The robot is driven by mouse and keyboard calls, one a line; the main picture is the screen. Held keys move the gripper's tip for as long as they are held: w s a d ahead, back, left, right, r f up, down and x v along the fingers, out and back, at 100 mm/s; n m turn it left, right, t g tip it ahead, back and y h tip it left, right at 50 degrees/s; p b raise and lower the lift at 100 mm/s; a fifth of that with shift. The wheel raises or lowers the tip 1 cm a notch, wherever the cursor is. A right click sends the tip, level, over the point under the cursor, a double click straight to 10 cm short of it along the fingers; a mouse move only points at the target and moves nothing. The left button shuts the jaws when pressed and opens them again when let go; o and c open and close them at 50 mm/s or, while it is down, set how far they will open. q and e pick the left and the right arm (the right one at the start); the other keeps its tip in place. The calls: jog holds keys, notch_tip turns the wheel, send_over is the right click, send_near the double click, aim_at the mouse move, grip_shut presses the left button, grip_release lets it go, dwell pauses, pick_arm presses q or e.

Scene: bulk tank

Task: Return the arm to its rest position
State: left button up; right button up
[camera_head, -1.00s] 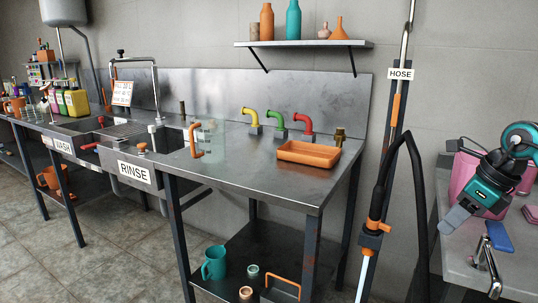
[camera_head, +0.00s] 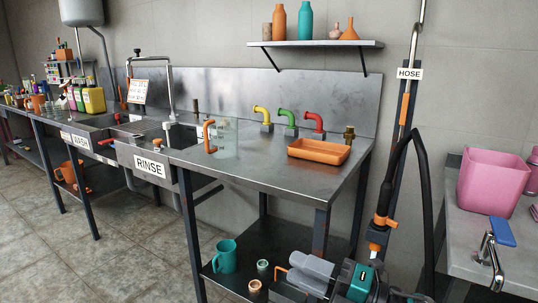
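My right gripper (camera_head: 303,272) is low at the bottom of the view, in front of the right end of the steel table's lower shelf. It has a teal and black body and grey fingers that point left. The fingers overlap from this angle, so I cannot tell whether they are apart. I see nothing held in them. The rest of my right arm is cut off by the bottom edge. My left gripper and arm are not in view.
The steel table (camera_head: 250,178) carries an orange tray (camera_head: 318,151) and a clear pitcher (camera_head: 226,140). A teal mug (camera_head: 225,256) stands on its lower shelf. The black hose (camera_head: 388,180) hangs close to my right arm. A pink bin (camera_head: 492,182) stands on the right counter (camera_head: 462,228).

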jog(key=s+d+f+m+t+h, duration=0.1)
jog(key=s+d+f+m+h, duration=0.2)
jog(key=s+f+m+h, duration=0.5)
jog(key=s+d+f+m+h, duration=0.1)
jog(key=s+d+f+m, duration=0.15)
jog(key=f+m, duration=0.7)
jog(key=s+d+f+m+t+h, duration=0.1)
jog(key=s+d+f+m+h, duration=0.3)
jog(key=m, duration=0.8)
pick_arm(q)
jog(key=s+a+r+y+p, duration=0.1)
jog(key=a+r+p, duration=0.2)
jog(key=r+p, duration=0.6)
jog(key=p, duration=0.5)
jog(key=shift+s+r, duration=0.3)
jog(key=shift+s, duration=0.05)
pick_arm(e)
notch_tip(320, 180, up, 9)
jog(key=s+d+h, duration=0.2)
jog(key=shift+r, duration=0.2)
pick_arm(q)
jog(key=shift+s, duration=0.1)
